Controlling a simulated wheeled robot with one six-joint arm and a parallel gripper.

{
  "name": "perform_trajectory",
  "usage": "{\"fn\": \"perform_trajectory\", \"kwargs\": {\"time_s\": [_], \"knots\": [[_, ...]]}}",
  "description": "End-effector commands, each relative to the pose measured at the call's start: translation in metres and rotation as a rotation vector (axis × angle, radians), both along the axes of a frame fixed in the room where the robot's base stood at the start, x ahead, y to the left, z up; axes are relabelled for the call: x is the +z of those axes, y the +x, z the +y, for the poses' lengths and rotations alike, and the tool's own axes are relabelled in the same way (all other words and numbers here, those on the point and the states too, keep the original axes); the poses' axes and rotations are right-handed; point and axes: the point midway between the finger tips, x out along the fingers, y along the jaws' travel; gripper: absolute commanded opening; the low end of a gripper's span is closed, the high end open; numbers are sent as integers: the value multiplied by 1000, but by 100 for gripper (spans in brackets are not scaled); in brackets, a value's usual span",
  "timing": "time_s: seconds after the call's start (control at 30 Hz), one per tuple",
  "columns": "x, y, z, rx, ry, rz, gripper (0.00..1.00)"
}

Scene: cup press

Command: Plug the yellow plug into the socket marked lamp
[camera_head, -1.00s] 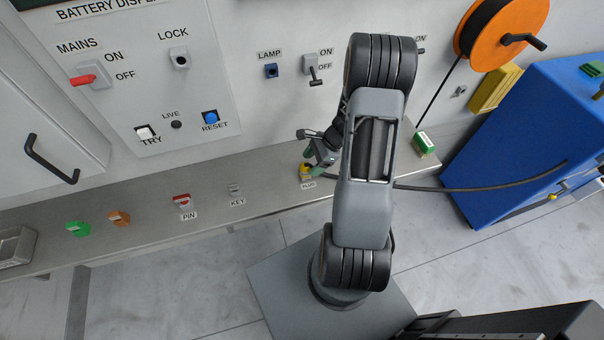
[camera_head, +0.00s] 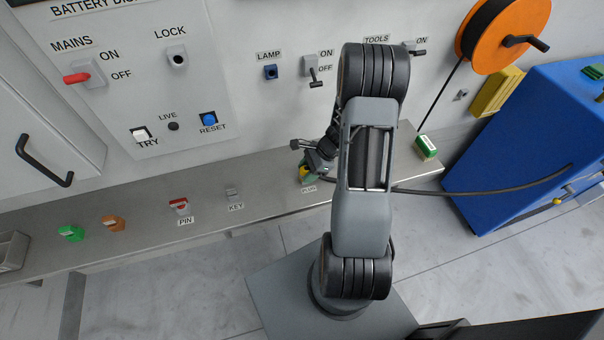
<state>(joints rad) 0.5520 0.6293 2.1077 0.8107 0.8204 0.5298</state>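A lamp switch (camera_head: 312,67) sits right of the socket, with a TOOLS switch (camera_head: 415,48) beyond my arm. A green-and-white box (camera_head: 426,148) and a dark cable (camera_head: 480,189) are at right. The blue cabinet (camera_head: 525,140) stands there. The shelf (camera_head: 265,193) holds KEY and PIN items at left.

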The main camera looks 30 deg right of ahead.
Motion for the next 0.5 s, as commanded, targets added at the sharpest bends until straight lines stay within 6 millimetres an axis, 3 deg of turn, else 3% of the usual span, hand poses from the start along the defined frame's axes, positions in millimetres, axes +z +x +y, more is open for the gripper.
{"fn": "perform_trajectory", "kwargs": {"time_s": [0.37,0.5], "knots": [[0,0,0,-1,0,-1,9],[0,0,0,-1,0,-1,8]]}}
